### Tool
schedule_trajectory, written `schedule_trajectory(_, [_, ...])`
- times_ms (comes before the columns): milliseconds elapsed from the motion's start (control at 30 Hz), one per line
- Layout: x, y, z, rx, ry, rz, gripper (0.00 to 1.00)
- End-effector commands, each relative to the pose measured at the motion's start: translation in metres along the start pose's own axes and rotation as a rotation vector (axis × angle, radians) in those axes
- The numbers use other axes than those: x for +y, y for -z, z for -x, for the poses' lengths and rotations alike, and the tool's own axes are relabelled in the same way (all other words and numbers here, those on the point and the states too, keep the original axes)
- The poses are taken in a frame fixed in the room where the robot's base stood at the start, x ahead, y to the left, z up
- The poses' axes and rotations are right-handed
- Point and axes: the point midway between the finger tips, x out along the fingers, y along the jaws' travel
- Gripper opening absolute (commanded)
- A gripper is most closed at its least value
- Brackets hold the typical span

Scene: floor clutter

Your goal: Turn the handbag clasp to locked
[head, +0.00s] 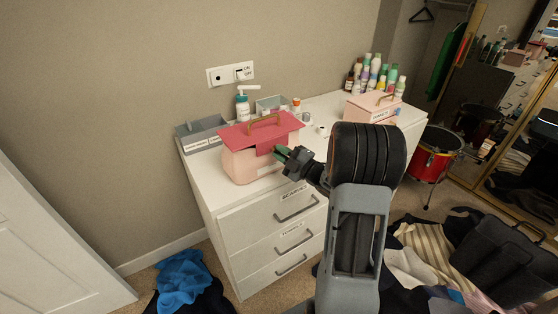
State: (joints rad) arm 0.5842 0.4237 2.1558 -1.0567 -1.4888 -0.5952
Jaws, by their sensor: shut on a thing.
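A pink handbag (241,166) with a red flap (240,134) and a gold-brown handle stands upright on the white dresser. Its flap lies over the top, with a tab hanging down the front. My gripper (282,154) reaches in from the right, its green fingertips at the front of the bag beside the tab. It is shut on the clasp there. The fingers hide the clasp, so I cannot tell which way it is turned.
Grey trays (203,134), a pump bottle (242,106) and small bottles stand behind the bag. A second pink box (368,108) and several bottles (374,74) stand at the dresser's far right. A red drum (430,155) and clothes (184,272) are on the floor.

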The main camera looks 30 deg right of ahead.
Motion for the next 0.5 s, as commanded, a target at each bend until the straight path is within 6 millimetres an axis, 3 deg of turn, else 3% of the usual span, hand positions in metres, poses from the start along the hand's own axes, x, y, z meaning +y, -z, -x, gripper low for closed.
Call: schedule_trajectory(500, [-0.0091, -0.0006, 0.0006, -0.001, -0.182, -0.455, 0.00])
